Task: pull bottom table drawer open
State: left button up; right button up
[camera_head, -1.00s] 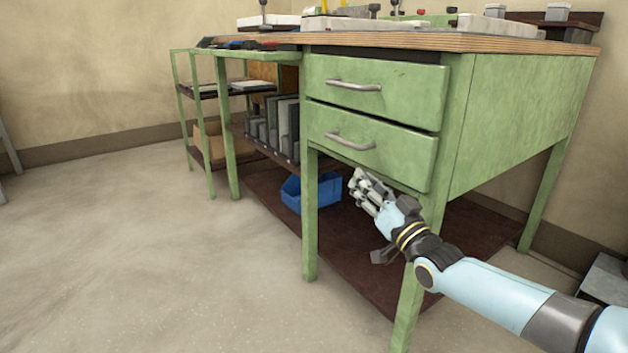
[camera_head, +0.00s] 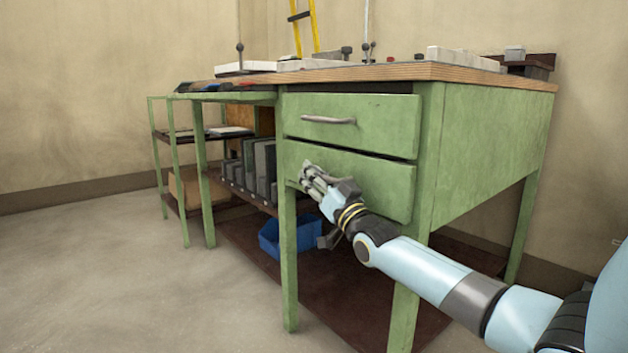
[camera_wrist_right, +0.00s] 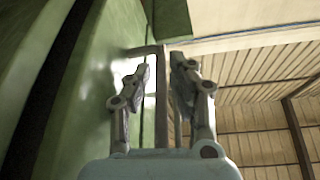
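The bottom drawer (camera_head: 385,188) of the green bench looks shut, its front nearly level with the top drawer. My right gripper (camera_head: 306,174) is at the left part of this drawer front and hides its handle in the head view. In the right wrist view the metal handle (camera_wrist_right: 161,98) runs between the two fingers of my right gripper (camera_wrist_right: 163,75). The fingers stand apart on either side of the bar, with no clear grip on it. The left gripper is out of view.
The top drawer (camera_head: 385,120) with its handle (camera_head: 328,120) is shut above. A blue bin (camera_head: 290,236) lies on the brown lower shelf (camera_head: 330,290). A green bench leg (camera_head: 289,270) stands below the gripper. The floor (camera_head: 130,280) at left is clear.

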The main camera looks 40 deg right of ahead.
jog(key=shift+w, duration=0.1)
jog(key=shift+c, duration=0.4)
grip_shut()
jog(key=shift+a, duration=0.1)
